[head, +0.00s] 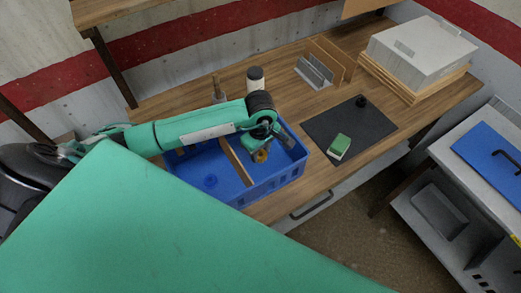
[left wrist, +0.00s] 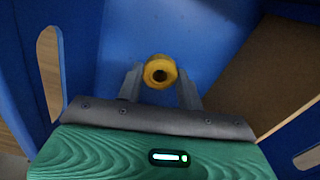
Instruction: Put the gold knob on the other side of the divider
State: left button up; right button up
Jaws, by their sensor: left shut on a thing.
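The gold knob (head: 261,156) is at the fingertips of my left gripper (head: 264,148), inside the blue crate (head: 289,172) on the right side of the brown divider (head: 236,163). In the left wrist view the gold knob (left wrist: 160,72) is a yellow ring with a dark centre, between the two fingers of my left gripper (left wrist: 160,82), which is shut on it. The divider (left wrist: 262,75) stands to the right there. Whether the knob touches the crate floor I cannot tell. My right gripper is not in view.
A dark jar (head: 255,78) and a bottle (head: 217,92) stand behind the crate. A black mat (head: 375,125) with a green-and-white block (head: 339,147) lies to the right.

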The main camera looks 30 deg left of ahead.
aim_at(261, 154)
pick_arm(q)
jog(key=o, duration=1)
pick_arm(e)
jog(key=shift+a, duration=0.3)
pick_arm(q)
jog(key=shift+r, duration=0.3)
jog(key=shift+r+b, duration=1.65)
jog(key=shift+r, duration=4.15)
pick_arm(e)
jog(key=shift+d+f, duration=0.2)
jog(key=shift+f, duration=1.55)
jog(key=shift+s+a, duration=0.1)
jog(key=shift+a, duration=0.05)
